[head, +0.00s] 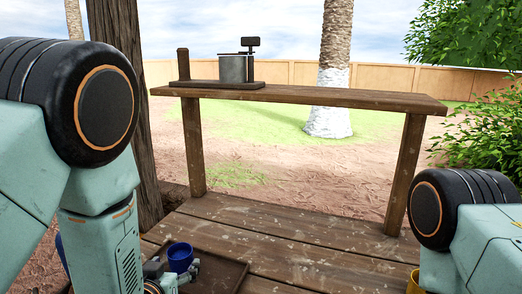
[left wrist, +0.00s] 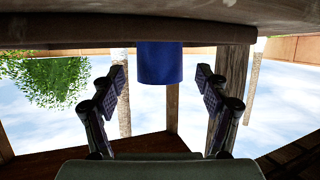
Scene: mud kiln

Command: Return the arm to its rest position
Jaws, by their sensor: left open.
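My left gripper (head: 172,270) is low at the bottom left of the head view, beside a blue cup (head: 180,256). In the left wrist view, which looks upside down, its two dark fingers are spread apart. The blue cup (left wrist: 160,64) shows between and beyond the fingertips, with clear gaps on both sides. The cup stands upright on a dark wooden tray (head: 232,278). My left arm hides part of the tray. Part of my right arm shows at the right edge of the head view; its gripper is out of the picture.
A raised wooden shelf (head: 320,96) crosses behind the plank table (head: 300,250), bearing a metal pot (head: 236,69). A yellow object (head: 414,284) sits by my right arm. A wooden post (head: 128,100) stands behind my left arm. The table's middle is clear.

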